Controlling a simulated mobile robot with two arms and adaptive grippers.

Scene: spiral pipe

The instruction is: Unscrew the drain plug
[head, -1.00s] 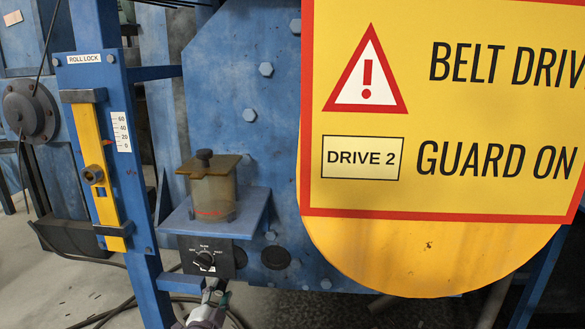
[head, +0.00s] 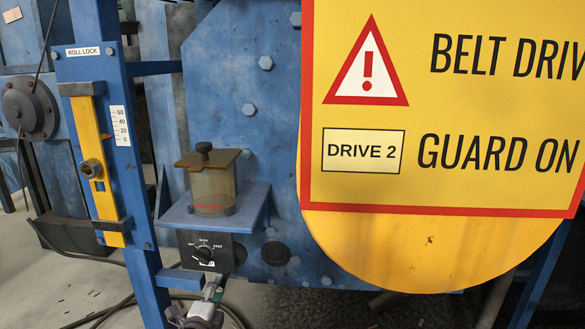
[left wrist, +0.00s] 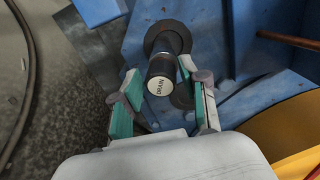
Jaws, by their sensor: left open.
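The drain plug (left wrist: 160,82) is a black cylinder with a white end face marked DRAIN. In the left wrist view it points toward the camera from a dark round flange (left wrist: 168,36) on blue metal. My left gripper (left wrist: 160,72) is open, with one teal-padded finger on each side of the plug; I see gaps beside it, so it does not look clamped. In the head view the left gripper (head: 212,290) is at the bottom edge, below the black knob box (head: 205,252). I cannot pick out the plug there. My right gripper is not in view.
A blue shelf (head: 258,200) with a clear cup (head: 212,192) stands above the left gripper. The yellow belt guard (head: 430,250) with its warning sign (head: 440,110) fills the right. A yellow roll lock bar (head: 92,150) is at left. Dark hoses lie on the floor.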

